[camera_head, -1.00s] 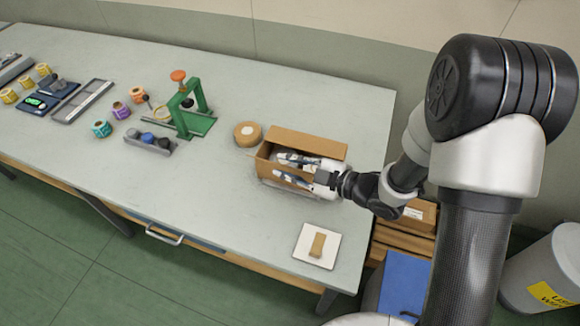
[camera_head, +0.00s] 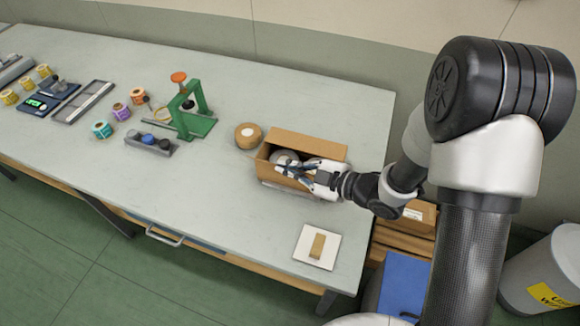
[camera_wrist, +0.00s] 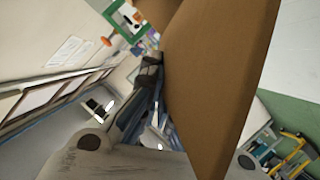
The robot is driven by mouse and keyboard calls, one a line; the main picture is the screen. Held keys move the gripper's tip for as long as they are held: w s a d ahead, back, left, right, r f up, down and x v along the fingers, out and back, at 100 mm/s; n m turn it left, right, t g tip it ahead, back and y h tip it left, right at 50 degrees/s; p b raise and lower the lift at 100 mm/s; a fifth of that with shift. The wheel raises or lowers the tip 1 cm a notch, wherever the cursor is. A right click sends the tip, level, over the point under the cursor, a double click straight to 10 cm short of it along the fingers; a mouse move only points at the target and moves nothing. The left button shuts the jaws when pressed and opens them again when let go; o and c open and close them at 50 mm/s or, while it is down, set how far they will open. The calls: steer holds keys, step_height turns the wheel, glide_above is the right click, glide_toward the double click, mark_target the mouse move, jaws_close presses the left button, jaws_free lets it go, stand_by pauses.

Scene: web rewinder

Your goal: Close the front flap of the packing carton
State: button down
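The packing carton (camera_head: 266,170) is an open brown box near the right end of the bench, its back flap (camera_head: 310,144) standing up. My gripper (camera_head: 285,169) reaches in from the right, over the carton's opening and near wall. It hides much of the near side, so I cannot clearly make out the front flap in the head view. In the wrist view a large brown cardboard panel (camera_wrist: 220,75) stands close beside my gripper (camera_wrist: 155,80) and covers part of its fingers. I cannot tell whether the fingers are parted or whether they touch the panel.
Round grey items (camera_head: 285,157) show inside the carton. A white pad with a tan block (camera_head: 318,245) lies near the front edge. The bench front is clear to the left.

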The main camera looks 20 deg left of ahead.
steer(key=shift+w+r+m+g+p, duration=0.45)
steer(key=shift+r+m+p, duration=0.2)
steer(key=shift+p, duration=1.45)
steer(key=w+m+g+p, duration=0.1)
steer(key=p, duration=0.2)
steer(key=shift+d+r, duration=0.1)
steer(key=shift+r, duration=0.05)
steer(key=shift+w+m+g+p, duration=0.45)
steer(key=shift+m+p, duration=0.3)
steer(key=shift+p, duration=0.4)
steer(key=w+m+g, duration=0.1)
steer(key=m, duration=0.1)
steer(key=w+f+m+g, duration=0.1)
steer(key=w+m, duration=0.1)
steer(key=w+f+m+g+p, duration=0.1)
steer(key=m+g, duration=0.1)
steer(key=shift+w+d+f+y, duration=0.15)
steer(key=shift+w+d+y, duration=0.05)
steer(key=shift+w+y, duration=0.15)
steer(key=shift+w+f+m+g+b, duration=0.3)
steer(key=shift+m+g+b, duration=0.2)
steer(key=shift+m+b, duration=0.35)
steer(key=shift+r, duration=0.1)
